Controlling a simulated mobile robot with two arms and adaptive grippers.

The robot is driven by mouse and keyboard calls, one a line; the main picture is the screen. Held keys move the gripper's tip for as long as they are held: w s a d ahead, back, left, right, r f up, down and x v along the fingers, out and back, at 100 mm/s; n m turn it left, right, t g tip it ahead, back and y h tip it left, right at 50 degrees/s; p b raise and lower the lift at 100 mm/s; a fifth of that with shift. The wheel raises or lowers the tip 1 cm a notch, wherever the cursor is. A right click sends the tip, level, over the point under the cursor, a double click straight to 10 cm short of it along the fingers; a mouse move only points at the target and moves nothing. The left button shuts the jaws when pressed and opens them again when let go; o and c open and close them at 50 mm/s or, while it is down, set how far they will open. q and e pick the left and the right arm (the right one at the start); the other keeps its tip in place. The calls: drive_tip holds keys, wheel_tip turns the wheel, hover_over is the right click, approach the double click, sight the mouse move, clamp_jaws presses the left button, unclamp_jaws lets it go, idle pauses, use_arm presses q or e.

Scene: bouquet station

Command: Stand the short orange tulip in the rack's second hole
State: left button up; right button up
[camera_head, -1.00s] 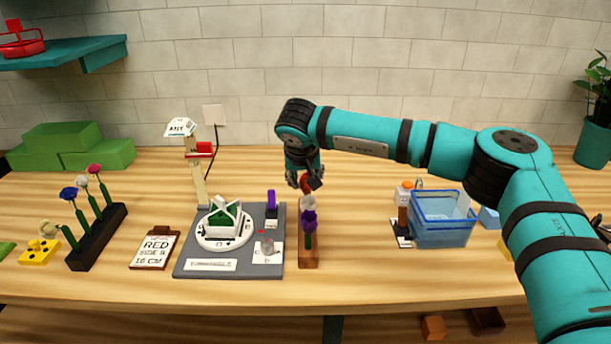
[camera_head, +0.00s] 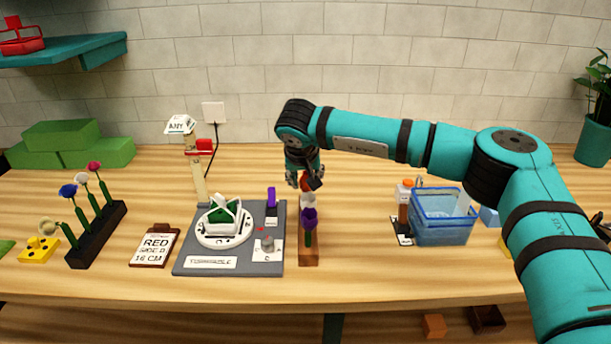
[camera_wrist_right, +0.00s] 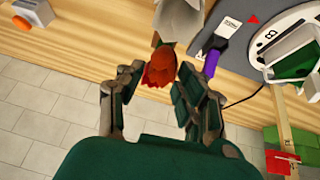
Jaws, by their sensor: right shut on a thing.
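The orange tulip (camera_head: 306,182) is at the far end of the brown wooden rack (camera_head: 309,257), behind a white flower (camera_head: 308,202) and a purple flower (camera_head: 309,217). My right gripper (camera_head: 305,182) points down with its fingers around the orange tulip and is shut on it. The wrist view shows the tulip's orange-red head (camera_wrist_right: 160,68) between the fingers (camera_wrist_right: 160,78), next to the large white flower (camera_wrist_right: 183,22). The tulip's stem and lower end are hidden, so I cannot tell whether it is in a hole. My left gripper is not in view.
A grey board (camera_head: 190,257) with a white dial (camera_head: 225,240) and a purple item (camera_head: 271,200) lies left of the rack. A blue basket (camera_head: 443,231) stands to the right. A black flower rack (camera_head: 88,250) is at far left. Wood between rack and basket is clear.

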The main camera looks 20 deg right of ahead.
drive_tip(key=shift+f, duration=0.3)
idle(0.9)
drive_tip(key=o, duration=0.8)
drive_tip(key=shift+p+v, duration=1.2)
drive_tip(key=shift+v, duration=2.05)
drive_tip(key=o, duration=0.6)
drive_tip(key=shift+c, duration=0.2)
